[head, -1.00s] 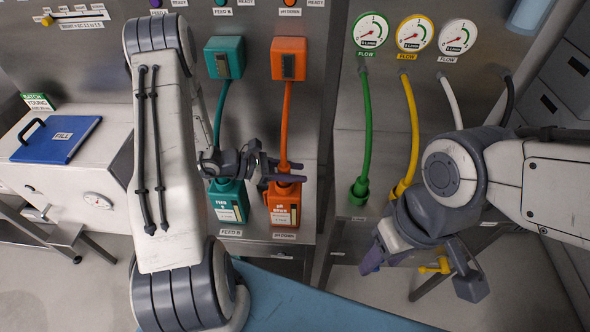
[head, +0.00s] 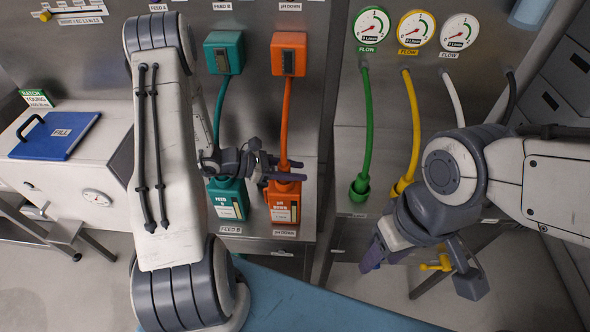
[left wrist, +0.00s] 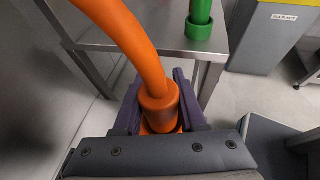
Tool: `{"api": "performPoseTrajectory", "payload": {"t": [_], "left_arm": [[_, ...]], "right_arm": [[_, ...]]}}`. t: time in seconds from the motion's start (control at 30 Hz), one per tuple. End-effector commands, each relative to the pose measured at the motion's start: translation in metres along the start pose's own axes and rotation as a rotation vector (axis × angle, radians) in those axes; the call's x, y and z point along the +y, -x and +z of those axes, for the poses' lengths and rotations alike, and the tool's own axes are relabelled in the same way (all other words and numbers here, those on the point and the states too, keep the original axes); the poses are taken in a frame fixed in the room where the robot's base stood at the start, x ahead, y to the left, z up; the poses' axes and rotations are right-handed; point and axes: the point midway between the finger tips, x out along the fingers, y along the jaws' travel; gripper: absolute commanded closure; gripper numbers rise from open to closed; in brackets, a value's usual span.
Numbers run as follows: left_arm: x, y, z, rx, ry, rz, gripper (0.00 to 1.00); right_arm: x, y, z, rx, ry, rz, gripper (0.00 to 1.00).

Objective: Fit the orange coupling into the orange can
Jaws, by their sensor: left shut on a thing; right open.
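The orange can (head: 284,210) stands on the metal ledge with a white label on its front. An orange hose runs down from the orange box above it to the orange coupling (left wrist: 159,103). My left gripper (head: 285,171) is shut around the coupling, just over the top of the can. In the left wrist view the coupling sits between the two dark fingers, with a little orange of the can below it. The fingers hide the joint, so I cannot tell how deep the coupling sits. My right gripper (head: 420,267) is open and empty, well to the right.
The teal can (head: 228,203) with its teal hose stands close left of the orange can. A green hose ends in a green cup (head: 359,189) on the ledge to the right. A yellow hose (head: 413,125) hangs near my right arm. A blue lid (head: 55,136) lies far left.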

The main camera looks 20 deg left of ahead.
Motion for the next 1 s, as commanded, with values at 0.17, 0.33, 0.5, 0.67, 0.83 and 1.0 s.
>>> {"api": "performPoseTrajectory", "payload": {"t": [0.17,0.33,0.5,0.67,0.83,1.0], "left_arm": [[0.0000,0.0000,0.0001,0.000,0.000,0.000,1.00],[0.0001,-0.0002,-0.0001,0.000,0.000,0.000,1.00],[0.0000,-0.0001,0.0001,0.000,0.000,0.000,1.00],[0.0001,-0.0007,-0.0013,0.000,0.000,0.000,1.00],[0.0001,-0.0021,-0.0046,0.000,0.000,0.000,1.00],[0.0002,-0.0034,-0.0078,0.000,0.000,0.000,1.00]], "right_arm": [[0.0000,0.0000,0.0000,0.000,0.000,0.000,0.50],[0.0001,-0.0012,0.0001,0.000,0.000,0.000,0.50],[0.0001,-0.0009,0.0000,0.000,0.000,0.000,0.50],[0.0002,-0.0022,0.0001,0.000,0.000,0.000,0.50],[0.0004,-0.0053,0.0003,0.000,0.000,0.000,0.50],[0.0006,-0.0082,0.0004,0.000,0.000,0.000,0.50]]}}
